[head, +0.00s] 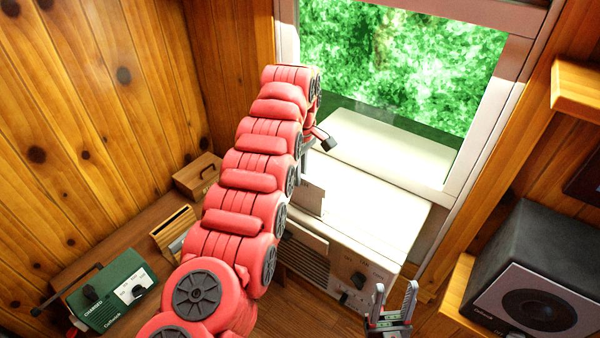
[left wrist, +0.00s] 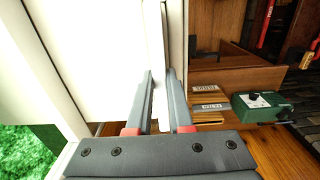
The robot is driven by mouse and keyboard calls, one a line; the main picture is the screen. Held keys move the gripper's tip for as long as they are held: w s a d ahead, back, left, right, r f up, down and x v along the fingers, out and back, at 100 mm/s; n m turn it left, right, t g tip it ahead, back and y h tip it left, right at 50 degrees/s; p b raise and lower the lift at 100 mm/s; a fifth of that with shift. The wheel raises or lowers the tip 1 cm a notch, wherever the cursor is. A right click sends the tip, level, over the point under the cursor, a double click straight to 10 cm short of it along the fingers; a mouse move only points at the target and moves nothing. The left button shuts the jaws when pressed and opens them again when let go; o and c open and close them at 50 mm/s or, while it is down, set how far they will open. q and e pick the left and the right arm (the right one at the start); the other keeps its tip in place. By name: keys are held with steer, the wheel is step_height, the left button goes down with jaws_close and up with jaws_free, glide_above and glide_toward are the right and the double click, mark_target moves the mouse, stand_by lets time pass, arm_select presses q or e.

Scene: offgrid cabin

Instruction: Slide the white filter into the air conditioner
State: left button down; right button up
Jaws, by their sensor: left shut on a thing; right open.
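The white air conditioner (head: 395,212) sits in the window opening, its front with grille and knobs facing the room. My left gripper (left wrist: 159,75) is shut on the white filter, a thin panel (left wrist: 157,50) standing edge-on between the fingers in the left wrist view. In the head view the filter (head: 311,198) shows upright at the top front edge of the air conditioner, partly behind my red arm. I cannot tell whether its lower edge is in a slot. My right gripper (head: 393,305) is open and empty, low in front of the air conditioner's right end.
A green device (head: 112,292), a small slatted wooden item (head: 173,232) and a wooden box (head: 197,176) stand on the left bench. A dark speaker (head: 540,270) stands on a shelf at the right. The window frame (head: 470,130) borders the air conditioner.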

mark_target(300, 191)
arm_select(q)
steer(key=shift+f+b, duration=2.85)
steer(key=shift+f, duration=0.85)
steer(key=c, duration=0.7)
jaws_free()
steer(key=shift+c, duration=0.2)
steer(key=shift+r, duration=0.4)
step_height(300, 191, up, 2)
steer(key=shift+a+r, duration=0.15)
steer(key=shift+r, duration=0.05)
step_height(300, 191, up, 14)
steer(key=p, duration=1.4)
